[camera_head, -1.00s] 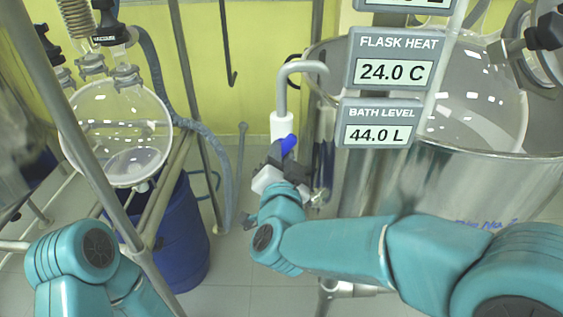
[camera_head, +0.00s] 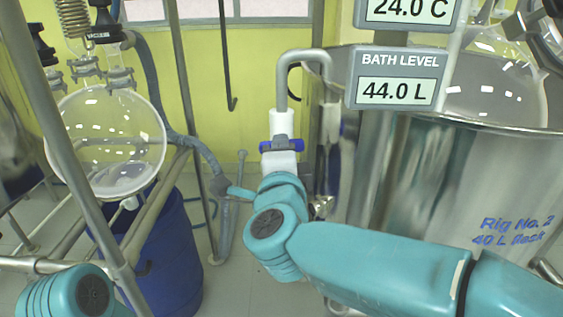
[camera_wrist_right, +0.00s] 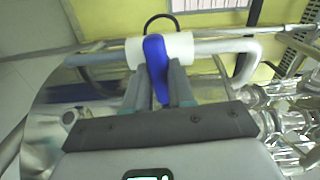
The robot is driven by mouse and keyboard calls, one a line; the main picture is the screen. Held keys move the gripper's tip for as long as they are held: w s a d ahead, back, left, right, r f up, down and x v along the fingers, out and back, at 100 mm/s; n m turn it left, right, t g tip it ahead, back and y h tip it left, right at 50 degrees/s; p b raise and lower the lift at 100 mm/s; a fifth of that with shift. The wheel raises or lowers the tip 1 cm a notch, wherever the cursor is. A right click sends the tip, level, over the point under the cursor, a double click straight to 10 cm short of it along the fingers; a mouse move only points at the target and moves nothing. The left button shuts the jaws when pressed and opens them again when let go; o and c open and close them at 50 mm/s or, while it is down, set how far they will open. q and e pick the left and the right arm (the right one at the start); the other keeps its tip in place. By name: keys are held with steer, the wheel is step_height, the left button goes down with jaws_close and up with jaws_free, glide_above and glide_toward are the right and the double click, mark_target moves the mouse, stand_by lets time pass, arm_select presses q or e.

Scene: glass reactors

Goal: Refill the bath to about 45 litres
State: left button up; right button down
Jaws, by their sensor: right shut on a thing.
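The bath (camera_head: 440,180) is a large shiny steel vessel at the right of the head view. Its level display (camera_head: 398,80) reads 44.0 L. A bent grey filler pipe (camera_head: 281,85) with a white valve body (camera_head: 281,122) stands left of the bath and reaches over toward its rim. My right gripper (camera_head: 281,150) is shut on this lever; the wrist view shows the blue lever (camera_wrist_right: 154,50) between the two grey fingers (camera_wrist_right: 160,85). My left gripper is out of view.
A round glass flask (camera_head: 105,145) in a metal frame (camera_head: 160,205) stands at the left, above a blue drum (camera_head: 165,255). A grey hose (camera_head: 160,90) runs behind it. Another display (camera_head: 410,10) reads 24.0 C.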

steer(key=shift+m+b, duration=0.3)
steer(key=shift+m, duration=0.2)
steer(key=shift+r, duration=0.1)
steer(key=c, duration=1.1)
jaws_free()
steer(key=shift+o, duration=0.7)
steer(key=shift+w, duration=0.1)
